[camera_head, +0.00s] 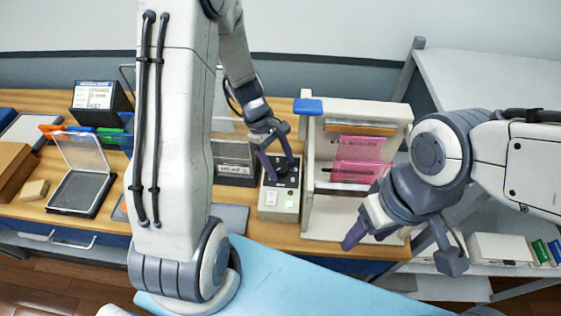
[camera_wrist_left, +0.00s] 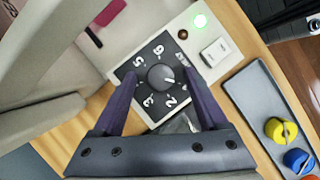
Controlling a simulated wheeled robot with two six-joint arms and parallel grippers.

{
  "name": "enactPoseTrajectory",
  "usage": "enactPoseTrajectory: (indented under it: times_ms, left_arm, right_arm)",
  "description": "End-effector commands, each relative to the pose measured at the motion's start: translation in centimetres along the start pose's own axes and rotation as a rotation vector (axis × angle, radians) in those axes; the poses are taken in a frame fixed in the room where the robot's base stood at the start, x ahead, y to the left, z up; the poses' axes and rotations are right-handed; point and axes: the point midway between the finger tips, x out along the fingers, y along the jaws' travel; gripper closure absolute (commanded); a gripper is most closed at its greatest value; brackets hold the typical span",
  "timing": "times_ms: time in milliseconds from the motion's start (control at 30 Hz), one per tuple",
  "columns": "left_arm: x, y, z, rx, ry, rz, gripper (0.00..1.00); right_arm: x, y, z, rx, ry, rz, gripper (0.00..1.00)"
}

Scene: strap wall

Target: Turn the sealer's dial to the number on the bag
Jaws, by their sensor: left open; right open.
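The sealer (camera_head: 322,215) is a pale machine with a pink bag (camera_head: 362,150) standing in it; I cannot read a number on the bag. Its dial (camera_wrist_left: 161,77) is a round dark knob on a black plate with white numerals, of which 2, 3, 5 and 6 show in the left wrist view. A pale mark on the knob points right. My left gripper (camera_head: 281,164) is open over the dial plate. In the left wrist view its two fingers (camera_wrist_left: 161,82) stand either side of the knob, with gaps. My right gripper (camera_head: 402,248) is open and empty at the sealer's front right.
A lit green lamp (camera_wrist_left: 200,20) and white switch (camera_wrist_left: 214,52) sit beside the dial. A grey tray (camera_wrist_left: 251,91) with yellow and blue knobs lies nearby. A box marked HEAT (camera_head: 236,171) stands left of the dial. An open black case (camera_head: 80,190) lies further left.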

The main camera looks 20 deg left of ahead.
Motion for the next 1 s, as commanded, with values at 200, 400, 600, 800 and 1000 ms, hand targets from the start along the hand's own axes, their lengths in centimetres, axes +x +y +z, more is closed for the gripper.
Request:
enactPoseTrajectory:
  times_ms: [200,400,600,800,1000]
  left_arm:
    - [0.3,0.0,0.1,0.002,0.0,-0.002,0.24]
    - [0.2,0.0,0.1,0.002,0.0,-0.001,0.74]
    - [0.2,0.1,0.1,0.003,-0.001,-0.002,1.0]
    - [0.1,0.1,0.2,0.035,0.002,-0.019,1.0]
    - [0.0,0.2,0.3,0.13,0.008,-0.068,1.0]
  right_arm:
    - [0.0,0.0,0.0,0.0,0.0,0.0,0.38]
    - [0.0,0.0,0.0,0.0,0.0,0.0,0.38]
    - [0.0,0.0,0.0,0.0,0.0,0.0,0.38]
    - [-0.4,0.0,0.0,0.0,0.0,0.0,0.38]
    - [-1.4,-0.1,-0.1,0.001,0.0,0.0,0.38]
